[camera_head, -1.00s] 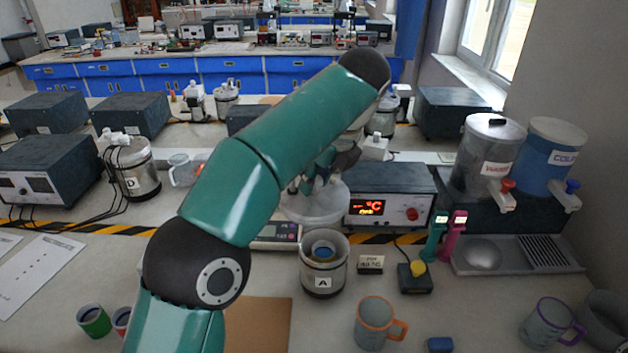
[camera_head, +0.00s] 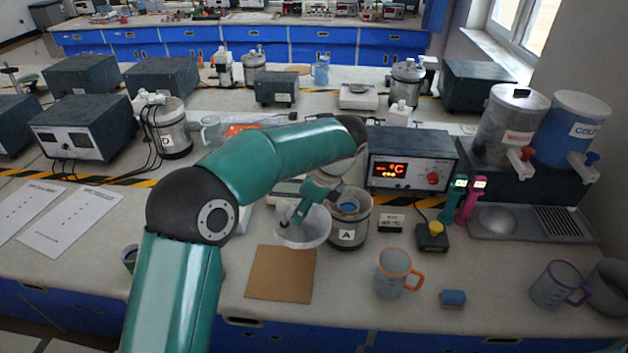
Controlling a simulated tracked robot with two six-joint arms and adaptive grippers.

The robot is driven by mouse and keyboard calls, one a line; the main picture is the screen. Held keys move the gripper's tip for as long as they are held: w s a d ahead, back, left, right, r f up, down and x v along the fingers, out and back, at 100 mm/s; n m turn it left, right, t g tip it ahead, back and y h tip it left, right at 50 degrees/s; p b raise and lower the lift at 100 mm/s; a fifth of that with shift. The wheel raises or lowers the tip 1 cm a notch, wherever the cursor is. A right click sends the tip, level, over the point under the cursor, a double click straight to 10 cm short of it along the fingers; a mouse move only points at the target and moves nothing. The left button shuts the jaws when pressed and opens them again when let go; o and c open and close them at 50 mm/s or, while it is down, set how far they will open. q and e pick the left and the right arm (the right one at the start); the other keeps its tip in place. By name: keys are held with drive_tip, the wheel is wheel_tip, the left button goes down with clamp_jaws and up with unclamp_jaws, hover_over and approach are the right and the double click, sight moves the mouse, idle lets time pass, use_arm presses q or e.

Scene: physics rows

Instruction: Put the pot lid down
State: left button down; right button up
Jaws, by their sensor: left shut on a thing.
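My left gripper (camera_head: 298,214) is shut on the pot lid (camera_head: 304,238), a pale grey, round, translucent-looking disc. The lid is held left of the steel pot marked A (camera_head: 347,238), just behind the brown board (camera_head: 281,287). I cannot tell whether it touches the bench. The pot is open, with something blue inside. My left wrist and forearm hide part of the space behind the lid. My right gripper is not in view.
The brown board lies bare near the front edge. A heater box (camera_head: 412,162) with a lit display stands behind the pot. Papers (camera_head: 68,222) lie at left.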

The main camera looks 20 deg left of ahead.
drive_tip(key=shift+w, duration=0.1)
use_arm(q)
drive_tip(key=s+f+n+g+h, duration=0.1)
drive_tip(key=s+f+n, duration=0.1)
drive_tip(key=f+n, duration=0.2)
drive_tip(key=s+d+f+n+g+h, duration=0.1)
drive_tip(key=s+f+n+g, duration=0.1)
drive_tip(key=f+n, duration=0.3)
drive_tip(key=s+d+f+n+g+h, duration=0.1)
drive_tip(key=s+f+n, duration=0.1)
drive_tip(key=f+n, duration=0.3)
drive_tip(key=shift+s+f+n, duration=0.1)
drive_tip(key=shift+f+n, duration=0.15)
drive_tip(key=shift+n, duration=0.05)
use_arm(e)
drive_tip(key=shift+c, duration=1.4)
use_arm(q)
drive_tip(key=shift+s+d+f+n+g+h, duration=0.1)
drive_tip(key=shift+f+n+g+h, duration=0.25)
drive_tip(key=shift+n, duration=0.55)
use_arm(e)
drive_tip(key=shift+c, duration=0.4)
use_arm(q)
drive_tip(key=shift+s+f+n+h, duration=0.1)
drive_tip(key=shift+n+h, duration=0.25)
drive_tip(key=shift+n, duration=0.45)
drive_tip(key=shift+d, duration=0.1)
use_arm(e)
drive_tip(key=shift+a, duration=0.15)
